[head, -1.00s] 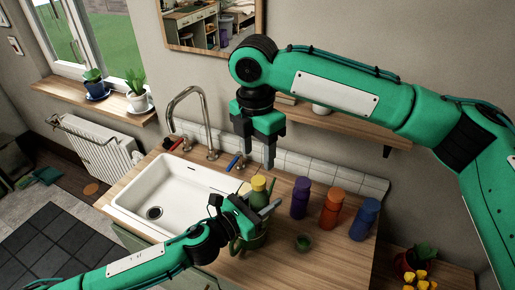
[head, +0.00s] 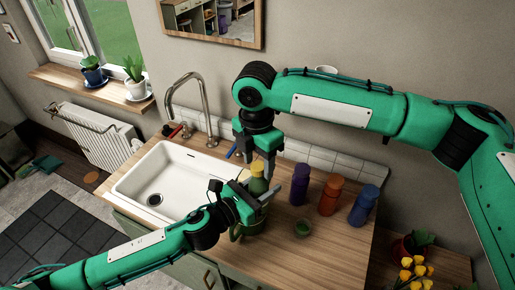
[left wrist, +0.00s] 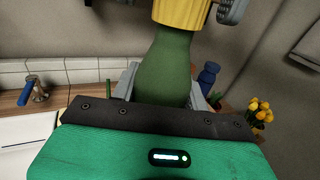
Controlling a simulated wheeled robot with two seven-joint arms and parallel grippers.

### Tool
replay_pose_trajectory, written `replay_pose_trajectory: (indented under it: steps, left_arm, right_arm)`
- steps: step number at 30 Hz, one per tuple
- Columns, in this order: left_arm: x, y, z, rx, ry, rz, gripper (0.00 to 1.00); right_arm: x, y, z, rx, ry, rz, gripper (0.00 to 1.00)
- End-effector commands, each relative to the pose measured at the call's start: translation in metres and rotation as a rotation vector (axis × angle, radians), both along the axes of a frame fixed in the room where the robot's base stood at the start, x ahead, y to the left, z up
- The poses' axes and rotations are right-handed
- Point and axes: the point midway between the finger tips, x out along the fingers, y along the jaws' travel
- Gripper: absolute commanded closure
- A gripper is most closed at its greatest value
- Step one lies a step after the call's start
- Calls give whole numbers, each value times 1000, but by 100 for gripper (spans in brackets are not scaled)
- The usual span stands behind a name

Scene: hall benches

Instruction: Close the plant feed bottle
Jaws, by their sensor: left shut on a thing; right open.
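The green plant feed bottle (head: 259,186) stands upright at the right of the sink, with a yellow cap (head: 257,169) at its top. My left gripper (head: 252,197) is shut around its body; the left wrist view shows the green bottle (left wrist: 165,68) between the fingers. There the ribbed yellow cap (left wrist: 181,12) sits on the neck with no gap visible; whether it is tight I cannot tell. My right gripper (head: 260,165) points down at the cap, open.
Purple (head: 300,184), orange (head: 331,196) and blue (head: 364,205) bottles stand to the right on the wooden counter (head: 330,245). A small green cup (head: 303,229) is in front of them. The white sink (head: 160,190) and its tap (head: 205,105) are left. Yellow flowers (head: 415,267) are at lower right.

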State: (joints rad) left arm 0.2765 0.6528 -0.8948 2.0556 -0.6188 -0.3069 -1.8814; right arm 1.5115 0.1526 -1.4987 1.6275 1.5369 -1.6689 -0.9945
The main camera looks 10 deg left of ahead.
Motion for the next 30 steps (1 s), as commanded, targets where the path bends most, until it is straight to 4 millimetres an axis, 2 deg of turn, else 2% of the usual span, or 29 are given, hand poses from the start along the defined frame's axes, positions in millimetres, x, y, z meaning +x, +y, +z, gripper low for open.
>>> replay_pose_trajectory:
  steps: [11, 18, 30]
  left_arm:
    - [0, 0, 0, -1, -1, 0, 100]
    - [0, 0, 1, -1, -1, 0, 100]
    - [0, 0, 1, -1, -1, -1, 100]
  right_arm:
    - [0, 0, -5, 1, 0, 0, 48]
    - [0, 0, -5, 1, 0, 0, 94]
    - [0, 0, -5, 1, 0, -7, 95]
